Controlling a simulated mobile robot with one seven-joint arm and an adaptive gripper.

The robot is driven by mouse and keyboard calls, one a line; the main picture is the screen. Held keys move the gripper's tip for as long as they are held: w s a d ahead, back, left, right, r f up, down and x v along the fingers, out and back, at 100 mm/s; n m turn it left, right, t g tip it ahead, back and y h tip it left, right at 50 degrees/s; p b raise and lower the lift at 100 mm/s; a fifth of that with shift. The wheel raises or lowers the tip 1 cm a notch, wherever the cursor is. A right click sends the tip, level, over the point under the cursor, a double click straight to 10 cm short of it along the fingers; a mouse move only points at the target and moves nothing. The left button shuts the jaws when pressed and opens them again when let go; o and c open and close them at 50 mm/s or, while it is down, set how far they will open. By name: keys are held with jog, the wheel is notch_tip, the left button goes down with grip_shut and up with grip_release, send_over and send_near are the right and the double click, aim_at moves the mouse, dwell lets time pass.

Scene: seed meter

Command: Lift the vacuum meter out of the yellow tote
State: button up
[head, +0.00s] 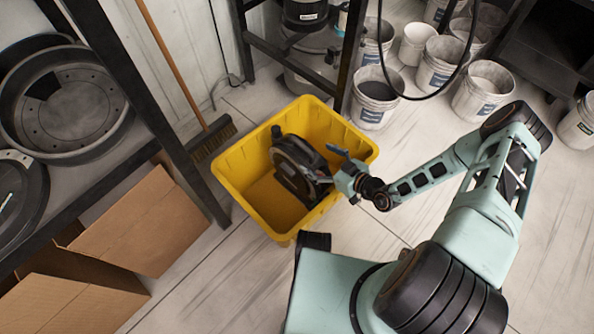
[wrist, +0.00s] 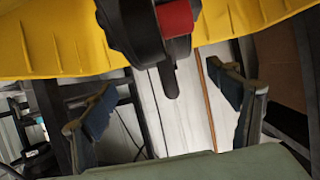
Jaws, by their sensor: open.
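The yellow tote (head: 233,166) stands on the floor in the middle of the head view. The vacuum meter (head: 295,166), dark and round-bodied, sits upright or slightly tilted inside it. My gripper (head: 331,166) is over the tote's right side, close to the meter, partly overlapping it in this view. In the wrist view, the meter (wrist: 128,30) shows at the top with a red part and a dark stem. The tote (wrist: 45,40) shows yellow behind it. My gripper (wrist: 167,88) is open there, its fingers wide apart with nothing held between them. The meter's lower part is hidden.
A dark shelf post (head: 150,110) and a broom (head: 210,138) stand left of the tote. Cardboard boxes (head: 140,225) lie at the lower left. Several white buckets (head: 374,95) stand behind and to the right.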

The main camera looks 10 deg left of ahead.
aim_at(299, 149)
jog(key=x, duration=0.3)
jog(key=shift+a+b, duration=0.1)
jog(key=shift+b, duration=0.25)
jog(key=b+x, duration=0.1)
jog(key=x, duration=0.1)
jog(key=b+x, duration=0.1)
jog(key=x, duration=0.1)
jog(key=shift+s+a, duration=0.1)
jog(key=shift+a, duration=0.35)
jog(key=shift+w+a, duration=0.2)
jog(key=shift+w, duration=0.05)
jog(key=c, duration=2)
jog(key=shift+a+r, duration=0.1)
jog(key=shift+r, duration=0.05)
jog(key=shift+c, duration=0.9)
jog(key=shift+r, duration=0.1)
